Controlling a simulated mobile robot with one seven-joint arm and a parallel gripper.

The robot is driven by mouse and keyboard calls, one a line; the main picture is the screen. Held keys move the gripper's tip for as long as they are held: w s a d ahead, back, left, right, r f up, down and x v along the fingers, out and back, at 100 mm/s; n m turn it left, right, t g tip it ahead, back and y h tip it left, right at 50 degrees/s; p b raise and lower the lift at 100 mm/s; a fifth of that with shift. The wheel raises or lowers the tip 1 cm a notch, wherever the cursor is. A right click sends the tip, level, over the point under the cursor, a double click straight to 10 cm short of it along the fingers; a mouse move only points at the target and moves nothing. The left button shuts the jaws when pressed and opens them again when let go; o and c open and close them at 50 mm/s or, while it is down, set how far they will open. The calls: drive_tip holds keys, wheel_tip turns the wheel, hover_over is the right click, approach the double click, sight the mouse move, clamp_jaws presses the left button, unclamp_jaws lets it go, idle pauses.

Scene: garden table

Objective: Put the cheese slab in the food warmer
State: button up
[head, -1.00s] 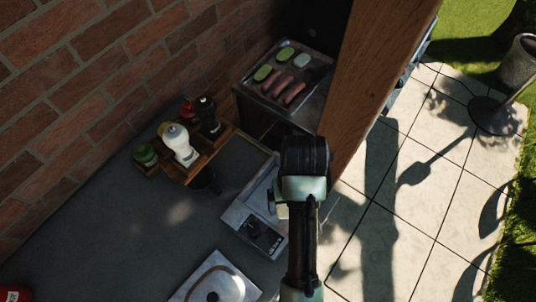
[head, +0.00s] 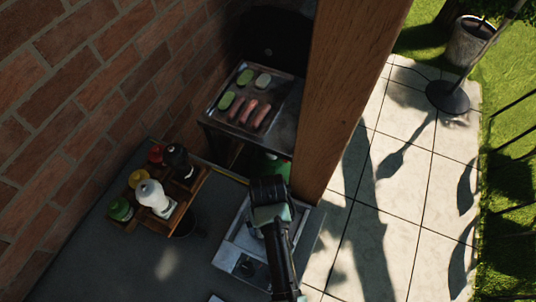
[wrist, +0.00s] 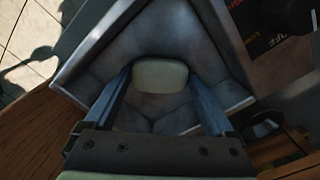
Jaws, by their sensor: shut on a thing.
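The cheese slab (wrist: 160,78), a pale rounded block, sits between the fingertips of my gripper (wrist: 159,88) in the wrist view. My gripper is shut on it. Behind the slab in that view is the open metal basin of the food warmer (wrist: 205,62); the slab appears over the basin, and I cannot tell its height above the floor. In the head view the food warmer (head: 228,252) stands at the counter's front edge, beside the wooden post. My arm covers part of it there, and the slab is hidden.
A wooden post (head: 340,100) rises close to the right of my arm. A grill tray (head: 282,130) with sausages and green slices lies behind. A wooden caddy (head: 187,195) with shakers and jars stands to the left. A brick wall (head: 70,90) bounds the counter.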

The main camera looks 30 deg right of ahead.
drive_tip(key=shift+f, duration=0.2)
drive_tip(key=shift+f, duration=0.2)
drive_tip(key=o, duration=1.1)
drive_tip(key=shift+c, duration=0.2)
drive_tip(key=shift+r, duration=0.1)
wheel_tip(320, 180, up, 12)
drive_tip(key=shift+r, duration=0.15)
